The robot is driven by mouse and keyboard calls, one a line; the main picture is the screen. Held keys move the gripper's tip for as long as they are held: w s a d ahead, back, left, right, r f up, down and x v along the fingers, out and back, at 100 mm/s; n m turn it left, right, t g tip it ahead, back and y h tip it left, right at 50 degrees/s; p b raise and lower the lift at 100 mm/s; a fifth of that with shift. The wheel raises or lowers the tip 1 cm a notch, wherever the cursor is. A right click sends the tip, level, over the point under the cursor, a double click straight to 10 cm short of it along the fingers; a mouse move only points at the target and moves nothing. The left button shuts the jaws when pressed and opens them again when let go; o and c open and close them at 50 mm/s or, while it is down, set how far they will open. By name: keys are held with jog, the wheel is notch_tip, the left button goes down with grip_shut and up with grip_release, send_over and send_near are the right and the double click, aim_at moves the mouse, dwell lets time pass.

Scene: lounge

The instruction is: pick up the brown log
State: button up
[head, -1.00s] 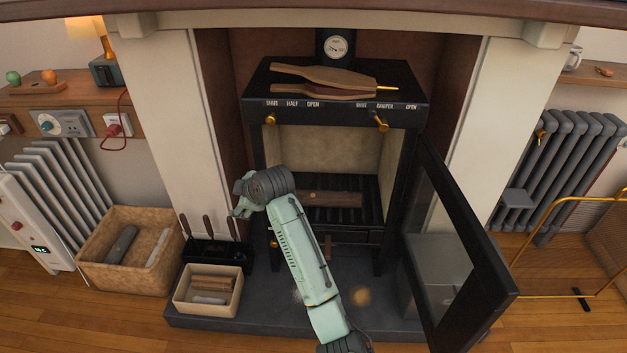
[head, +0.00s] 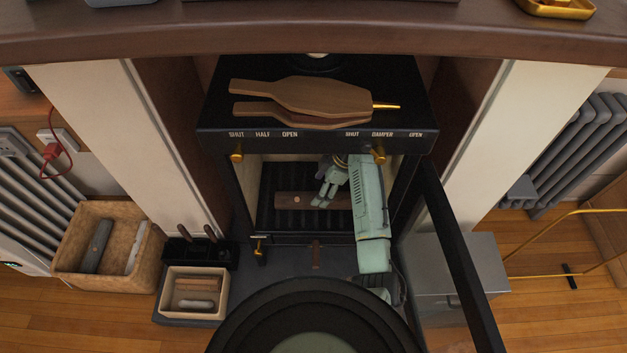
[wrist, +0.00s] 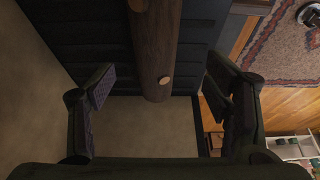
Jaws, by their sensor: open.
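The brown log (head: 290,199) lies crosswise on the dark slatted grate inside the open stove (head: 222,135). A small round pale mark shows on its bark. In the wrist view the log (wrist: 155,45) comes down from the top edge, and its near end shows between my two fingers. My gripper (head: 325,196) is inside the stove, just above the log's middle and right part, and hides some of it. In the wrist view my gripper (wrist: 157,88) is wide open, with a finger on each side, apart from the log.
The stove door (head: 460,250) stands open at right, close to my arm. Bellows (head: 310,98) lie on the stove top. A pale box (head: 193,313) of small pieces and a woven basket (head: 75,270) stand at left. A grey box (head: 455,265) is behind the door.

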aim_at(315, 195)
jog(key=shift+w, duration=0.3)
jog(key=shift+a+f, duration=0.1)
jog(key=shift+f, duration=0.15)
jog(key=shift+p+x, duration=0.35)
jog(key=shift+x, duration=0.4)
jog(key=x, duration=0.1)
jog(key=p+x, duration=0.1)
jog(key=x, duration=0.3)
jog(key=shift+d+f, duration=0.2)
jog(key=shift+f, duration=0.1)
jog(key=c, duration=1.5)
jog(key=shift+c, duration=0.5)
jog(key=shift+r, duration=0.2)
